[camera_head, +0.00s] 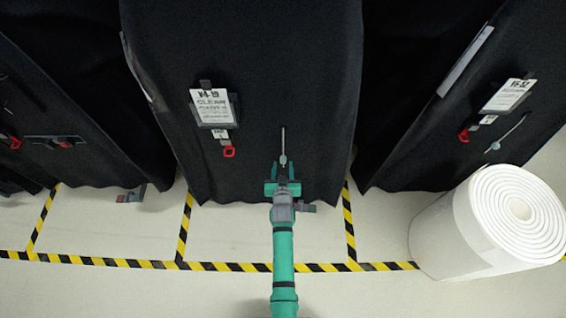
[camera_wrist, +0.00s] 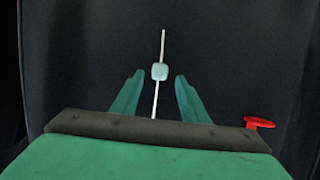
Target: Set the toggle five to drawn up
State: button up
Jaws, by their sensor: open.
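A pale blue-grey toggle (camera_head: 283,159) sits on a thin light cord (camera_head: 283,138) that runs up and down the front of the black middle cover. In the wrist view the toggle (camera_wrist: 159,71) is partway along the cord (camera_wrist: 163,42), with cord showing above and below it. My green gripper (camera_head: 283,172) is just below the toggle in the head view. Its fingers (camera_wrist: 158,84) are open, one on each side of the cord, with the toggle near the tips. I cannot tell whether they touch it. No number five is readable on it.
A label card (camera_head: 211,106) and a red tag (camera_head: 229,151) hang left of the cord. The right cover has its own card (camera_head: 507,95), cord and toggle (camera_head: 494,146). A white roll (camera_head: 480,225) stands at lower right. Floor beside my arm is clear, with striped tape (camera_head: 240,267).

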aim_at(283, 162)
jog(key=shift+w+d+f, duration=0.2)
jog(key=shift+w, duration=0.3)
jog(key=shift+w+d+f, duration=0.15)
jog(key=shift+w+f, duration=0.05)
jog(key=shift+w, duration=0.3)
jog(key=shift+w+f, duration=0.15)
jog(key=shift+w, duration=0.15)
jog(key=shift+w+a+f, duration=0.15)
jog(key=shift+w+a, duration=0.05)
jog(key=shift+a, duration=0.35)
jog(key=shift+d, duration=0.15)
jog(key=shift+d, duration=0.1)
grip_shut()
